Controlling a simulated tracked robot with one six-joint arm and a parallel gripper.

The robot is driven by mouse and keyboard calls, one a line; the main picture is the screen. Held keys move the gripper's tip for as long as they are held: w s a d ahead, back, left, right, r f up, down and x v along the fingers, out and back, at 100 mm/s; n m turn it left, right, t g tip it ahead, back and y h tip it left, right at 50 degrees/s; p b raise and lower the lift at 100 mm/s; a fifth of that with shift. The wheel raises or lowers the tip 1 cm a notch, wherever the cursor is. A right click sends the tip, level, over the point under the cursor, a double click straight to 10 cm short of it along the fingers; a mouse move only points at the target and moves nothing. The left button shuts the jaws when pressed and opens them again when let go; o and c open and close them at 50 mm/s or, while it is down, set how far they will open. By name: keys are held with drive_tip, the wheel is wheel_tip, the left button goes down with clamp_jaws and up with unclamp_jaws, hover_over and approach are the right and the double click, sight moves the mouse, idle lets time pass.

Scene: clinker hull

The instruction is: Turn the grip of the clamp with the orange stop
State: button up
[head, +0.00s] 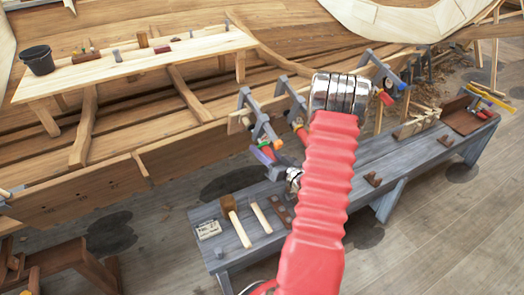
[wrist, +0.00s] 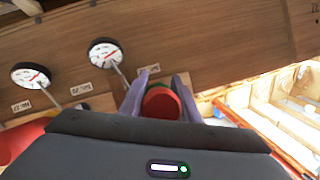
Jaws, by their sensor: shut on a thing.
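In the head view my gripper (head: 266,153) is low at the left clamp (head: 258,118), partly hidden by my red arm. This blue-grey clamp sits on the plank's edge. A second similar clamp (head: 291,97) stands just right of it, with red-orange parts below. More clamps (head: 384,68) show right of my arm. I cannot tell for sure which stop is orange; the held clamp's stop is hidden in the wrist view.
Two white dials (wrist: 32,75) (wrist: 105,52) with red needles stand before the plank at the left of the wrist view. Below the clamps, a grey bench (head: 240,262) carries a mallet (head: 235,220) and a second wooden-handled tool (head: 260,215). A plank table (head: 150,65) holds a black bucket (head: 38,60).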

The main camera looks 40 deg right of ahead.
drive_tip(key=shift+m+y, duration=0.3)
idle(0.4)
drive_tip(key=o, duration=1)
drive_tip(key=shift+o, duration=0.2)
drive_tip(key=s, duration=1.3)
drive_tip(key=shift+s+a+f, duration=0.25)
drive_tip(key=shift+s, duration=0.15)
